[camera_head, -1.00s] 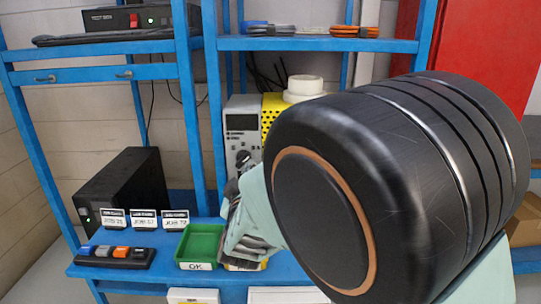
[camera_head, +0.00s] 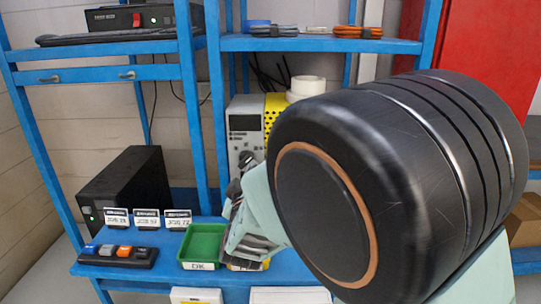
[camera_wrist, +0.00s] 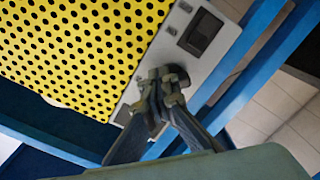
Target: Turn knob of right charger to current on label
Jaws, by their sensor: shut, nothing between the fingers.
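One charger shows, with a grey front panel (camera_head: 243,124) and a yellow perforated side (camera_head: 276,106). It stands on the blue bench behind my arm, which hides part of it. In the wrist view its yellow side (camera_wrist: 75,50) fills the upper left, and its grey front (camera_wrist: 180,16) carries a dark display or switch (camera_wrist: 200,33). A dark round knob (camera_wrist: 178,74) sits on this front, partly behind my fingertips. My gripper (camera_wrist: 160,92) is shut and empty, its tips close by the knob; touching or not, I cannot tell. My gripper (camera_head: 236,196) also shows in the head view.
Three small label cards (camera_head: 147,219) stand left of a green tray (camera_head: 203,243). A black box (camera_head: 125,190) and a strip of coloured blocks (camera_head: 118,254) are on the left. A blue upright (camera_head: 195,120) stands close left of the charger.

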